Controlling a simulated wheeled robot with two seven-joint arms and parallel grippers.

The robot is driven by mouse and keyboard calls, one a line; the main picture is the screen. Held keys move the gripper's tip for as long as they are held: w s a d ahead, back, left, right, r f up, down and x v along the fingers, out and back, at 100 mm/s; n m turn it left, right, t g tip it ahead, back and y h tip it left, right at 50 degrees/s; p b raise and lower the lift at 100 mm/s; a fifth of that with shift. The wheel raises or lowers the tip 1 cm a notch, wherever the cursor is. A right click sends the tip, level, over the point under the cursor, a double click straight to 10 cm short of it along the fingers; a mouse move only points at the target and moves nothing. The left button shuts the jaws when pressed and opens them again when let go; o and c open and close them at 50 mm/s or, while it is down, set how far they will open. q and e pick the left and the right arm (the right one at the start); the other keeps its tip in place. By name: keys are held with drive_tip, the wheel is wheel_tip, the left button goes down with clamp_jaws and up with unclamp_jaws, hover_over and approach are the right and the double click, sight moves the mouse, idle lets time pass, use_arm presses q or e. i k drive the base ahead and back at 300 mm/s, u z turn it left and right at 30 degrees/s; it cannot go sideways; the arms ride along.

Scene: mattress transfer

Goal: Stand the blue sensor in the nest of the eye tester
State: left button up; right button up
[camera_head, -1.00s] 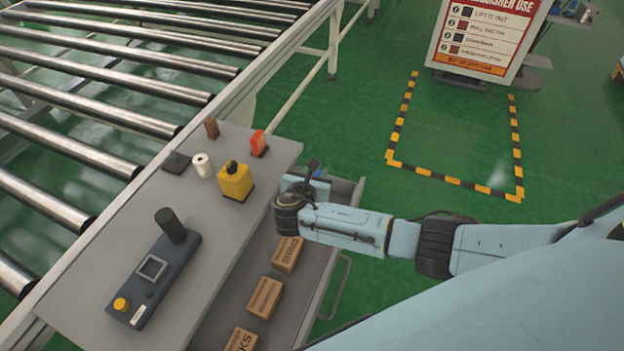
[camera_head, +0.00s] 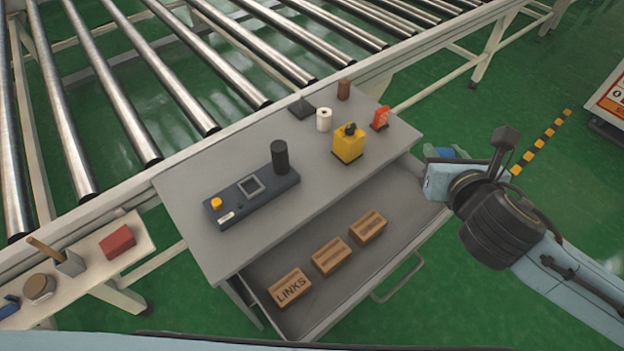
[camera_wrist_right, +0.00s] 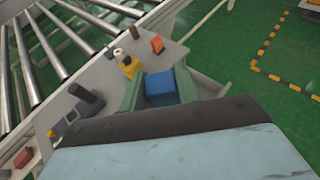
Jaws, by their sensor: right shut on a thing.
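My right gripper (camera_head: 441,158) is at the right of the grey table, out past its edge. In the right wrist view its two greenish fingers are closed on the sides of the blue sensor (camera_wrist_right: 160,84). In the head view only a small bit of the blue sensor (camera_head: 446,152) shows behind the hand. The dark console (camera_head: 252,195), which looks like the eye tester, lies on the table top with a small screen, a yellow button and an upright black cylinder. My left gripper is out of view.
A yellow block (camera_head: 348,145), a white roll (camera_head: 324,120), a red item (camera_head: 380,118), a brown block (camera_head: 343,90) and a black pad (camera_head: 301,107) stand at the table's back right. An open drawer (camera_head: 300,258) holds wooden boxes. A roller conveyor (camera_head: 185,95) runs behind.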

sight(252, 188)
drive_tip(key=k, duration=0.85)
drive_tip(key=u, duration=2.3)
drive_tip(key=i, duration=1.8)
drive_tip(key=z, duration=2.25)
